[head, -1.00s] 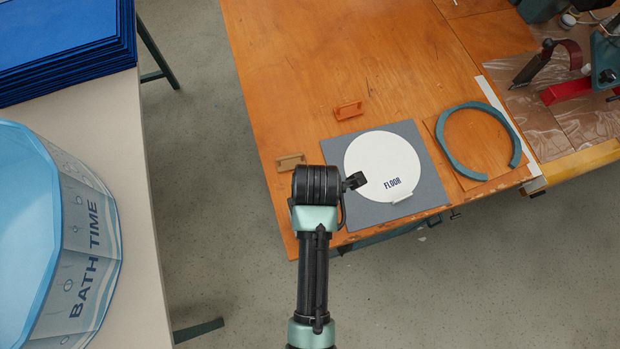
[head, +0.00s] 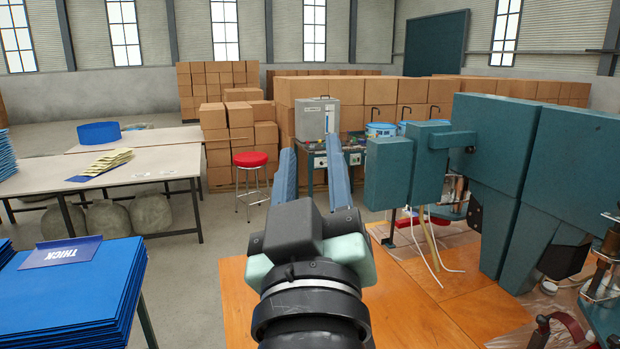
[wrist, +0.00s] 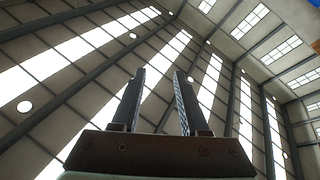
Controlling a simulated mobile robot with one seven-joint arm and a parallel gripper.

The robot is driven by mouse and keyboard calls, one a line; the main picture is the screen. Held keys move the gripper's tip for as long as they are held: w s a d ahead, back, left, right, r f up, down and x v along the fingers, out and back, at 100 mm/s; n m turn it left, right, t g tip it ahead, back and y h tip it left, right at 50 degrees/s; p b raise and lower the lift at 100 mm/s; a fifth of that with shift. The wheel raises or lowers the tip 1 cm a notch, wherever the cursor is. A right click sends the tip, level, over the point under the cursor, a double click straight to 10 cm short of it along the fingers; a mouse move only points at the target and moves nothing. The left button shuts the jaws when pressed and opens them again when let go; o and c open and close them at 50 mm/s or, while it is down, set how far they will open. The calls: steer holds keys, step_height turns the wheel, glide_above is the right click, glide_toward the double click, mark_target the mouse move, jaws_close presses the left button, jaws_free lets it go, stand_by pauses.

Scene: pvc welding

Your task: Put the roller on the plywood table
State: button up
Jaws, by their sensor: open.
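My gripper (head: 310,146) is raised in the middle of the head view, with its two long blue-grey fingers apart. In the wrist view my gripper (wrist: 158,74) is also open, with nothing between the fingers and only the roof and windows beyond. An orange-brown plywood-like table (head: 415,308) lies below and to the right of the arm, partly hidden by it. I cannot make out a roller in either view.
A large teal machine (head: 500,165) stands over the table's right side. Blue sheets (head: 75,290) are stacked at the lower left. A red stool (head: 250,160), a pale table (head: 130,170) and cardboard boxes (head: 240,133) stand farther back. Grey floor is open left of centre.

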steer(key=s+r+m+t, duration=0.4)
steer(key=s+r+t, duration=0.1)
steer(key=s+r, duration=0.4)
step_height(320, 180, up, 3)
steer(key=shift+s+f, duration=0.1)
steer(key=shift+s, duration=0.05)
